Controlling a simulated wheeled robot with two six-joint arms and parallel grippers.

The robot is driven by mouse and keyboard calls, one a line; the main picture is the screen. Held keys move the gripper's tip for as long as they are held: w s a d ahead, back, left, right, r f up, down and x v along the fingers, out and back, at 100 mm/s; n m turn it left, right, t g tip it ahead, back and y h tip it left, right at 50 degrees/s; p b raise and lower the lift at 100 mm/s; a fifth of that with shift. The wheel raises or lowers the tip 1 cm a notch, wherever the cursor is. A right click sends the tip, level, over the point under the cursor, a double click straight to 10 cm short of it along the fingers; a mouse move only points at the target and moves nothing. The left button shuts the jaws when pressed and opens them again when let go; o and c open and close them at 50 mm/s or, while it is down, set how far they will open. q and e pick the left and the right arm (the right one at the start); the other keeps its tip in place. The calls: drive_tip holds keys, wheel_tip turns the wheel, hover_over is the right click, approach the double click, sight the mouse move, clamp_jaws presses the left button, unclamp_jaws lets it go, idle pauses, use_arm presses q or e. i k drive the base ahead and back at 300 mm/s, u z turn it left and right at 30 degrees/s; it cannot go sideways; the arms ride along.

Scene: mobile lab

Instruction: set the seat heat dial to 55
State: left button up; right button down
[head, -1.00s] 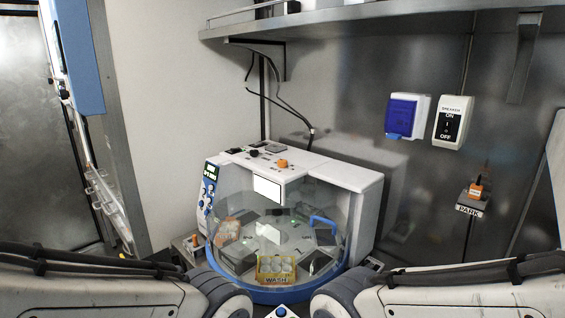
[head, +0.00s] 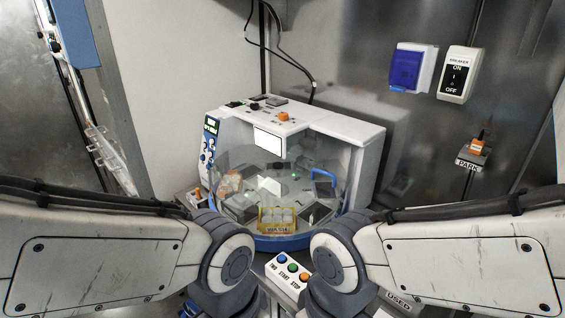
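A white bench machine (head: 345,122) with a clear round cover stands in the corner. On its left front edge is a blue panel with a small lit display (head: 210,127) and several white knobs (head: 205,157) below it. The labels are too small to read, so I cannot tell which knob, if any, is the seat heat dial or its setting. An orange knob (head: 283,116) and dark controls (head: 256,106) sit on the machine's top. My two arms reach in from left and right in front of the machine. Neither gripper shows.
Inside the cover are several blocks, a blue handle (head: 322,174) and a yellow WASH tray (head: 276,222). A box with FWD, START and STOP buttons (head: 291,268) is in front. A breaker switch (head: 457,75), a blue-lidded socket (head: 409,66) and a PARK holder (head: 472,155) are on the right wall.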

sight(282, 115)
drive_tip(key=z, duration=0.05)
drive_tip(key=k, duration=0.55)
drive_tip(key=u, duration=0.95)
drive_tip(key=i, duration=0.85)
drive_tip(key=u, duration=0.65)
drive_tip(key=i, duration=0.95)
drive_tip(key=z, duration=0.55)
drive_tip(key=i, duration=0.8)
drive_tip(key=z, duration=0.75)
